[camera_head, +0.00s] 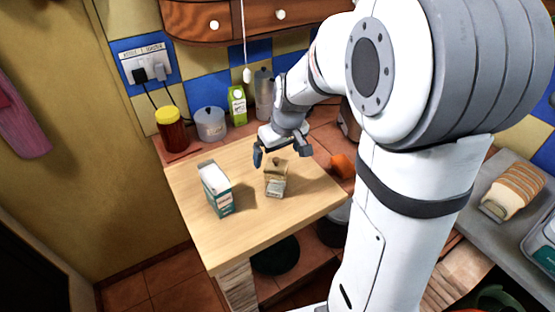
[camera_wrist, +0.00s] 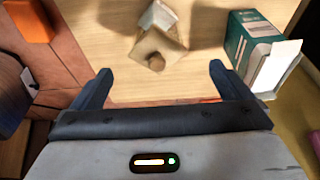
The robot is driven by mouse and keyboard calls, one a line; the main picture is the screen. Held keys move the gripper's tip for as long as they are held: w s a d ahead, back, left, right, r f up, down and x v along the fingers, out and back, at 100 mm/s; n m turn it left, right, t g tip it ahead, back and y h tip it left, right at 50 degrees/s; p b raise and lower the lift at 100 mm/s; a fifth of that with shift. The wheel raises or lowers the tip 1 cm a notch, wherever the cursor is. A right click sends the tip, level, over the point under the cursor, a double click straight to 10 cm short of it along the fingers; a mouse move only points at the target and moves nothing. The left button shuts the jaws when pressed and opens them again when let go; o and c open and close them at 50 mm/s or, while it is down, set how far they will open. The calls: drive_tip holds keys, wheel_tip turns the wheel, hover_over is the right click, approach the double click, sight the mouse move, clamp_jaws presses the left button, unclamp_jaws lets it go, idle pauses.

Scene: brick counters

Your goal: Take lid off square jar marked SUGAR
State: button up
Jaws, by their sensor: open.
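A small square beige jar (camera_head: 275,182) with a pale label on its front stands on the wooden board; the label is too small to read. Its lid (camera_head: 277,165) with a round knob is on top. In the wrist view the lid (camera_wrist: 172,55) and its brown knob (camera_wrist: 156,62) lie beyond the fingertips, between their lines. My gripper (camera_head: 281,153) is open and empty, just above and behind the jar, not touching it. It also shows in the wrist view (camera_wrist: 160,82).
A teal and white carton (camera_head: 216,190) stands left of the jar. Behind are a yellow-lidded jar (camera_head: 172,130), a clear canister (camera_head: 210,124) and a green carton (camera_head: 237,106). An orange object (camera_head: 342,165) lies to the right. The board's front (camera_head: 240,240) is clear.

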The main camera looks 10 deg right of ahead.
sight(277, 159)
drive_tip(key=shift+w+d+p+x, duration=0.1)
drive_tip(key=shift+w+p+x, duration=0.1)
drive_tip(key=shift+x, duration=0.95)
drive_tip(key=shift+w+d+p+x, duration=0.1)
drive_tip(key=shift+p+x, duration=0.1)
drive_tip(key=shift+x, duration=1)
drive_tip(key=shift+c, duration=0.2)
drive_tip(key=shift+r, duration=0.1)
drive_tip(key=c, duration=0.9)
